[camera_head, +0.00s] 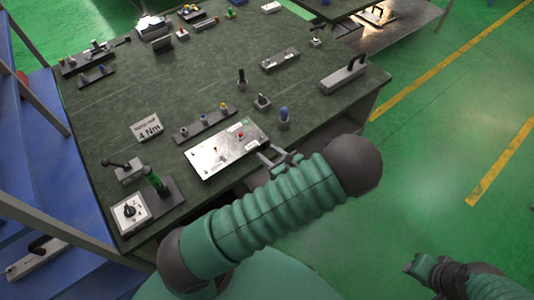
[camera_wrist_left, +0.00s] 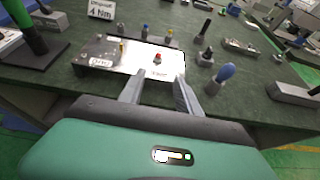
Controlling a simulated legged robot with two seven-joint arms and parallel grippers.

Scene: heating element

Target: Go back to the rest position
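My left arm crosses the front of the workbench. My left gripper (camera_head: 272,154) is at the bench's front edge, just right of a silver plate box (camera_head: 228,150) with a red button. In the left wrist view its two fingers (camera_wrist_left: 160,88) are apart with nothing gripped between them. They point at the near edge of the plate box (camera_wrist_left: 135,58); I cannot tell whether they touch it. My right gripper (camera_head: 418,265) is low at the bottom right, over the green floor and away from the bench. Its fingers are too small to read.
The dark green workbench (camera_head: 205,80) holds a "4 Nm" sign (camera_head: 147,128), a blue-handled tool (camera_head: 284,116), a row of small bits (camera_head: 205,124), and a black-handled block (camera_head: 343,74). Blue shelving (camera_head: 30,150) stands left. Green floor (camera_head: 440,130) on the right is open.

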